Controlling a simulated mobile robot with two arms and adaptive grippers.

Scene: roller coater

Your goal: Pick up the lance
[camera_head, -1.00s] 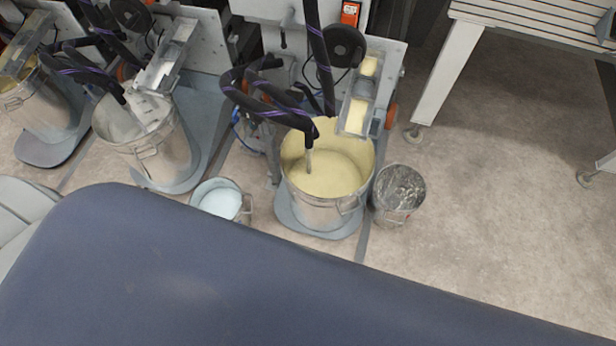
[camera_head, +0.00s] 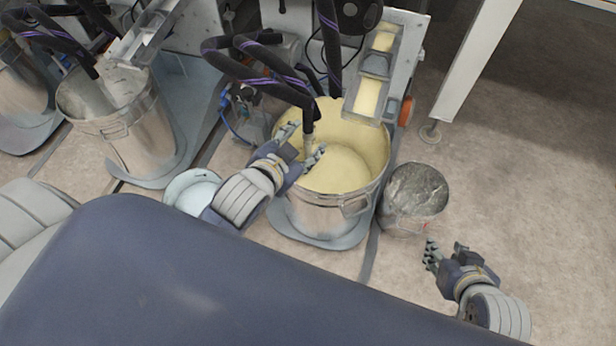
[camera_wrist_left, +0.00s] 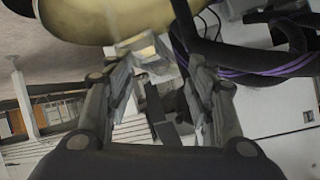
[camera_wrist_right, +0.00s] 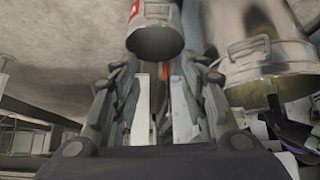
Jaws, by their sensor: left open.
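The lance (camera_head: 309,146) is a thin metal tube on the end of a black hose with purple stripes. It hangs upright in the large metal bucket (camera_head: 318,216) of cream-coloured liquid. My left gripper (camera_head: 304,141) is open over the bucket, with its fingers on either side of the lance. I cannot tell whether they touch it. In the left wrist view the black hose (camera_wrist_left: 184,22) comes down close to the fingertips. My right gripper (camera_head: 445,249) is open and empty over the floor, to the right of the buckets.
A smaller grey-smeared bucket (camera_head: 414,200) stands right of the large one. A small bucket of pale blue liquid (camera_head: 193,190) stands left, partly behind my left arm. A machine panel with a cream-filled trough (camera_head: 369,96) stands behind. The floor (camera_head: 530,190) at right is clear.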

